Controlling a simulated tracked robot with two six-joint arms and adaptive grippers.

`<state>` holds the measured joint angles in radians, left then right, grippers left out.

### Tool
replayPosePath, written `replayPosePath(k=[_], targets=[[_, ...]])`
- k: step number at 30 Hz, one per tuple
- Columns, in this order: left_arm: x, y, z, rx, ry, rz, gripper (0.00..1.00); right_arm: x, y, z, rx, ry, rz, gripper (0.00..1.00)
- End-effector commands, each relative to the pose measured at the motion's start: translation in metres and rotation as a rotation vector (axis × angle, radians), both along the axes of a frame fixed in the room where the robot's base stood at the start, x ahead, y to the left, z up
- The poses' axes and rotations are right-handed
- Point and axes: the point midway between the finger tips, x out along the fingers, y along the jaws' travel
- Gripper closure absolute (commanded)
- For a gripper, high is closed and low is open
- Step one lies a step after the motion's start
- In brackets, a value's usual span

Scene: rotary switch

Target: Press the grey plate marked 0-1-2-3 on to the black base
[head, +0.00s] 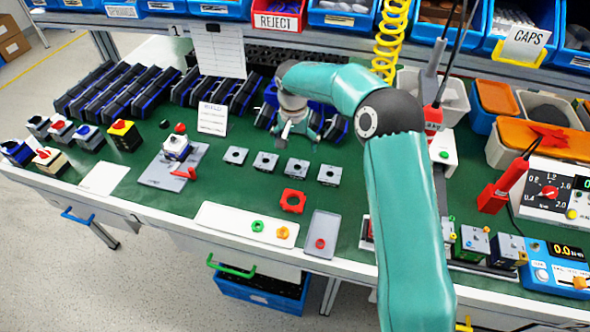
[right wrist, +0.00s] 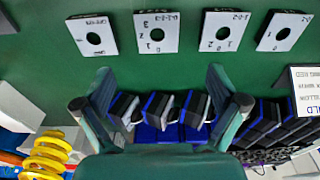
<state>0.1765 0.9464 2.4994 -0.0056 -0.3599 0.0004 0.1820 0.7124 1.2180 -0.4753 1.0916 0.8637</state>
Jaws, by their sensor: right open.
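The grey plate marked 0-1-2-3 (right wrist: 157,33) lies flat on the green bench top, second from left among square plates with round holes. In the head view it appears to be the second plate from the right (head: 298,167). My right gripper (head: 297,130) is open and empty above the bench, behind the plates; its spread fingers (right wrist: 160,85) show in the right wrist view. A small switch body (head: 176,147) with a pale and blue top stands on a grey mat (head: 158,178); I cannot tell whether it is the black base. My left gripper is out of view.
Rows of black and blue blocks (head: 120,92) stand at the back. A card (head: 212,118) stands left of my right gripper. My right arm covers the bench's middle right.

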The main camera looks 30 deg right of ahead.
Motion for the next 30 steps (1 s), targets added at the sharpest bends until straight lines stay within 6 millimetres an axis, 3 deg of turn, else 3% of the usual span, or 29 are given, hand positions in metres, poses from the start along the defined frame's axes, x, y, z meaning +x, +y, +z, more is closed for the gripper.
replayPosePath(k=[4,14,21,30], targets=[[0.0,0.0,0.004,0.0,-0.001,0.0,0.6,0.001,-0.003,-0.027,0.002,0.003,-0.002,0.04],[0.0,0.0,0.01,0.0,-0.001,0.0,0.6,0.0,-0.006,-0.051,0.001,0.002,-0.003,0.04],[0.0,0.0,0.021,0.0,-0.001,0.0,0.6,-0.002,-0.008,-0.084,0.002,0.002,-0.004,0.04],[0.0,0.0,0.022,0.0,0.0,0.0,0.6,0.0,-0.009,-0.095,0.001,-0.001,-0.004,0.04]])
